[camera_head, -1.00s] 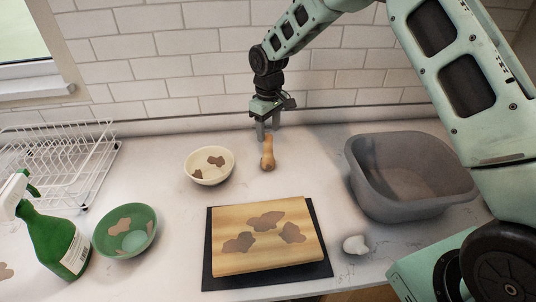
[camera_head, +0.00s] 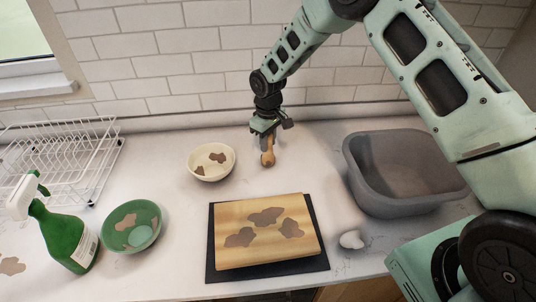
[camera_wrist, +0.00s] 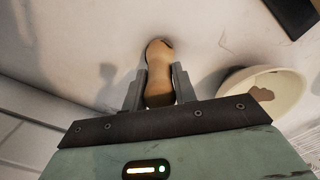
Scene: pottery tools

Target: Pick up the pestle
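The pestle (camera_head: 268,158) is a light brown wooden piece lying on the white counter, right of the cream bowl. My gripper (camera_head: 265,140) is low over its far end and hides that end in the head view. In the wrist view, the pestle (camera_wrist: 158,75) lies between the two fingers of my gripper (camera_wrist: 160,85), one finger on each side. The fingers are very close to its sides; whether they press on it cannot be told. Its near end is hidden behind the gripper body in the wrist view.
A cream bowl (camera_head: 197,173) with brown patches stands left of the pestle; a grey basin (camera_head: 362,182) stands right. A wooden board on a dark mat (camera_head: 325,262), a white lump (camera_head: 351,239), a green bowl (camera_head: 112,232) and a spray bottle (camera_head: 62,235) are nearer. The tiled wall is close behind.

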